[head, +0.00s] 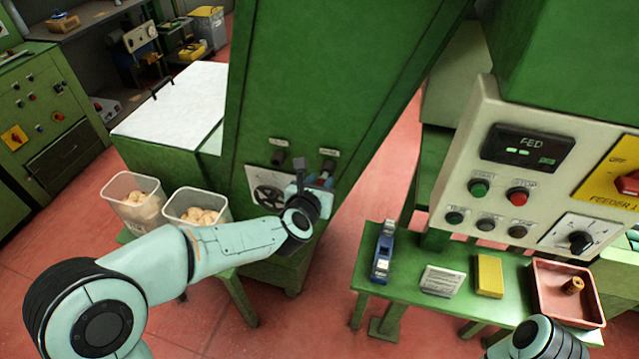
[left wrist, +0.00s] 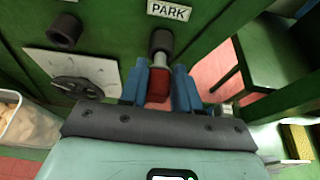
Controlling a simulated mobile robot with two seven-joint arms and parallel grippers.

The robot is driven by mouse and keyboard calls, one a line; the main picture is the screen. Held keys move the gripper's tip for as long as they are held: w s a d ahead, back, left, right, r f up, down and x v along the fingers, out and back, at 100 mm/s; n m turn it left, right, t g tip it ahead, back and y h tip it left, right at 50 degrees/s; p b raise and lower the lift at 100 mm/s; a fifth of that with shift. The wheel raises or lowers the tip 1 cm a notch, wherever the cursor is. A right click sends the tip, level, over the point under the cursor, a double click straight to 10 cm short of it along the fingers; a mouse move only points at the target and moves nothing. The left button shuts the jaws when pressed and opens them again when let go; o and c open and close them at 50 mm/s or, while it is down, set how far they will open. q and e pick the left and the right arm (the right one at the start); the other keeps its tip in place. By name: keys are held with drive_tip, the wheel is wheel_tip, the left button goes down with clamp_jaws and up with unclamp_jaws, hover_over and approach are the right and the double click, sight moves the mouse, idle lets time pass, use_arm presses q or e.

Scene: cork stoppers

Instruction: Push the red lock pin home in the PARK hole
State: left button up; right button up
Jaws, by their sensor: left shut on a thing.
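The red lock pin (left wrist: 158,86) is between the blue fingers of my left gripper (left wrist: 160,88), which is shut on its red grip. A bare length of its metal shank shows between the red grip and the dark collar of the PARK hole (left wrist: 161,42). The shank's tip meets or enters the collar; how deep I cannot tell. The PARK label (left wrist: 170,11) is just above the collar. In the head view, my left gripper (head: 318,184) is at the green machine's front, just below the PARK hole (head: 328,165). My right gripper is out of view.
A second dark collar (left wrist: 64,31) is left of PARK, above a plate with a black handwheel (left wrist: 76,88). Two tubs of corks (head: 196,210) stand at the left. A green bench at right holds a blue tool (head: 383,252), a yellow block (head: 489,276) and a pink tray (head: 545,312).

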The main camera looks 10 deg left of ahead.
use_arm(q)
drive_tip(key=shift+w, duration=1.1)
idle(0.6)
drive_tip(key=o, duration=1.1)
drive_tip(key=shift+s, duration=0.1)
drive_tip(key=v, duration=1.3)
drive_tip(key=shift+s, duration=0.1)
